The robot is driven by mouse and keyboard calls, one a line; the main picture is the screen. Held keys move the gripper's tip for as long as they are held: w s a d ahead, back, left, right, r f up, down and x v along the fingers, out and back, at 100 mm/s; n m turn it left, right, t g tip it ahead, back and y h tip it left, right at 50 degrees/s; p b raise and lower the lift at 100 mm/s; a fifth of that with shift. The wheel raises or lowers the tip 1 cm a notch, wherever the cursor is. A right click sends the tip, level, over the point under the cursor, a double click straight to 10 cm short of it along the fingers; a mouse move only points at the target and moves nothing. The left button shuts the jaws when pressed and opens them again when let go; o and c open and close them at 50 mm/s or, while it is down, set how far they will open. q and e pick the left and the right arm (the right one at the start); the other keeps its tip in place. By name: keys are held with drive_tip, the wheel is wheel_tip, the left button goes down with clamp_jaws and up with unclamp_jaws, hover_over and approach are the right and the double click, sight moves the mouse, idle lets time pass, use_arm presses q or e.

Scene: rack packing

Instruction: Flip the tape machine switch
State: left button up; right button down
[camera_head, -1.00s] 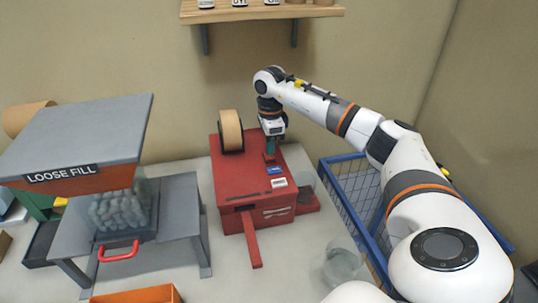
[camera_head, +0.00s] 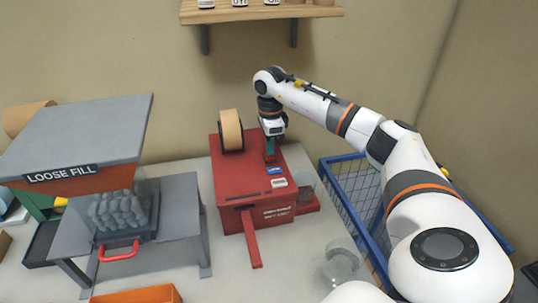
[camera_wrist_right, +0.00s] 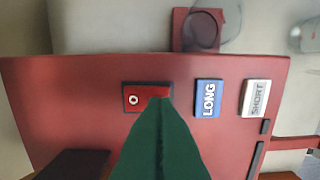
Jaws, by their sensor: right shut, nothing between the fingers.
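The red tape machine (camera_head: 240,178) stands on the table in the middle of the head view, with a roll of tan tape (camera_head: 231,130) at its back. The wrist view shows the machine's red top with a red rocker switch (camera_wrist_right: 133,99) in a dark frame, a white O mark on its left part. My right gripper (camera_head: 270,150) is over the back right of the machine top. In the wrist view its green fingers (camera_wrist_right: 160,106) are shut and empty, their tips at the switch and covering its right part. I cannot tell whether they touch. My left gripper is out of view.
A blue LONG label (camera_wrist_right: 208,98) and a white SHORT label (camera_wrist_right: 256,99) lie beside the switch. The loose fill dispenser (camera_head: 75,140) stands at left. A blue wire crate (camera_head: 345,195) is at right, near a clear glass-like item (camera_head: 341,262). A wooden shelf (camera_head: 262,13) hangs above.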

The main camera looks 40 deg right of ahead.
sight(270, 158)
drive_tip(key=shift+f+b, duration=0.55)
drive_tip(key=shift+f, duration=0.4)
idle(0.4)
drive_tip(key=shift+r, duration=0.15)
drive_tip(key=shift+r+p, duration=2.75)
drive_tip(key=shift+r, duration=0.7)
drive_tip(key=shift+f, duration=0.15)
